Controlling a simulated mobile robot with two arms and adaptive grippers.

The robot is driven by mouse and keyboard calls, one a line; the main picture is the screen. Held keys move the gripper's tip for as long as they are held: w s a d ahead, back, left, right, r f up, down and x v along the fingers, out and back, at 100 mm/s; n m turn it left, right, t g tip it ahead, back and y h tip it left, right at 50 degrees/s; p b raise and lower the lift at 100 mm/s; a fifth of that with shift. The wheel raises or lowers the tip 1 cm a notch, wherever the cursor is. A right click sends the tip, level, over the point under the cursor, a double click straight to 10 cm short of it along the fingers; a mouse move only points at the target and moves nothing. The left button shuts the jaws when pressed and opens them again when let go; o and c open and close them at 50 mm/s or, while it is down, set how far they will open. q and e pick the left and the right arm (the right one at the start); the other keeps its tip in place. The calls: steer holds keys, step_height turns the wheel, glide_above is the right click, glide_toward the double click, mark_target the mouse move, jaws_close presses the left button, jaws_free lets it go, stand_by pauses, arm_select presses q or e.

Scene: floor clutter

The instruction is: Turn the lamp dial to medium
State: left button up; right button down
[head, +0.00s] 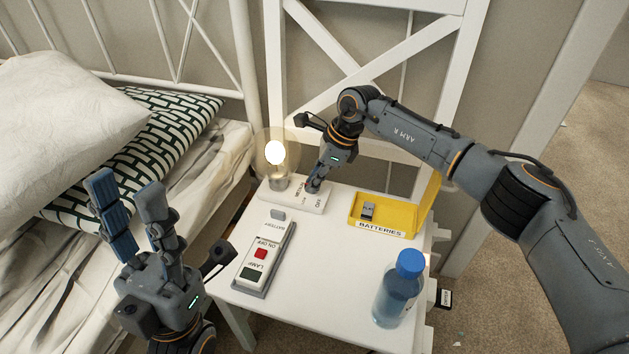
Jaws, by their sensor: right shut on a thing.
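The lamp is a lit bulb (275,153) in a clear globe on a white base plate (281,197) at the back left of the white bedside table. The base carries printed setting labels, partly covered by my gripper. My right gripper (314,186) reaches down onto the right part of this base and is shut on the dial, which its fingers hide. The dial's exact setting cannot be read. My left gripper (128,213) is raised at the lower left, its two fingers apart and empty, beside the bed and away from the lamp.
A yellow batteries tray (398,213) holds a small dark item. A blue-capped bottle (398,289) stands at the front right. The table (335,265) is clear in the middle.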

stand_by(0.4)
steer(key=c, duration=1.4)
jaws_free()
steer(key=v, duration=1.2)
